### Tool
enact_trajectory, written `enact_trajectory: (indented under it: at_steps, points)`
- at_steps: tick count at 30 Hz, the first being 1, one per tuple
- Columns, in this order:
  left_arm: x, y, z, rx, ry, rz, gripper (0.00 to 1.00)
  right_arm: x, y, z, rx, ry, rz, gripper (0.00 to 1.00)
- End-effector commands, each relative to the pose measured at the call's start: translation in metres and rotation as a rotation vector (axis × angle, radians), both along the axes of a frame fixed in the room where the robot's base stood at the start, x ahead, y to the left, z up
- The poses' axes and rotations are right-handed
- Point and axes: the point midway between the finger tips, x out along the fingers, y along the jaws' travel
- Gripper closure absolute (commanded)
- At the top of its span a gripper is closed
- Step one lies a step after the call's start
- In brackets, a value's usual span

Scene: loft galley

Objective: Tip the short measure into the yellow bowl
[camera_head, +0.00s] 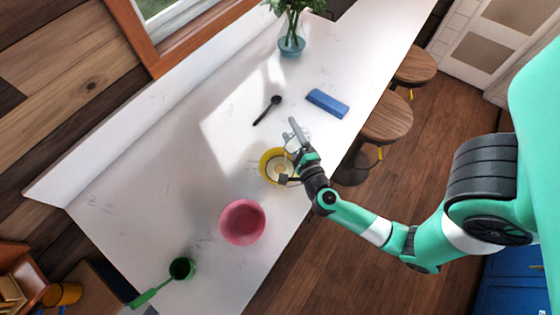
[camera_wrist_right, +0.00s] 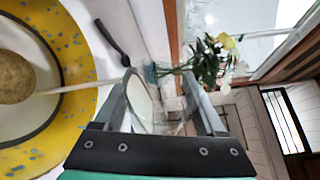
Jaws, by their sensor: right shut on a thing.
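The yellow bowl (camera_head: 265,167) stands on the white counter, partly behind my right gripper (camera_head: 295,138). In the right wrist view, the yellow bowl (camera_wrist_right: 78,65) has blue speckles and fills the left side, with a brown round mass inside. My right gripper (camera_wrist_right: 160,88) is shut on a clear glass measure (camera_wrist_right: 142,103), beside and above the bowl. The glass looks tilted, with its rim towards the bowl. A thin pale streak runs from near the glass to the brown mass; I cannot tell if it is a stream or a stick. My left gripper is not in view.
A pink bowl (camera_head: 242,222) and a green long-handled cup (camera_head: 181,268) stand nearer the counter's lower end. A black spoon (camera_head: 267,110), a blue block (camera_head: 327,103) and a flower vase (camera_head: 291,44) lie beyond the gripper. Stools (camera_head: 386,118) stand along the right edge.

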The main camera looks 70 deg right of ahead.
Motion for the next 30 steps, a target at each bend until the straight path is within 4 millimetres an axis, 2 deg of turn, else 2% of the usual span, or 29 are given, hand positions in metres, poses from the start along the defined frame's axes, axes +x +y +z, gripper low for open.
enact_trajectory:
  at_steps: [30]
  points:
    - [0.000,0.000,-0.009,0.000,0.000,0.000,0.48,0.007,0.012,-0.006,-0.096,0.053,0.000,0.91]
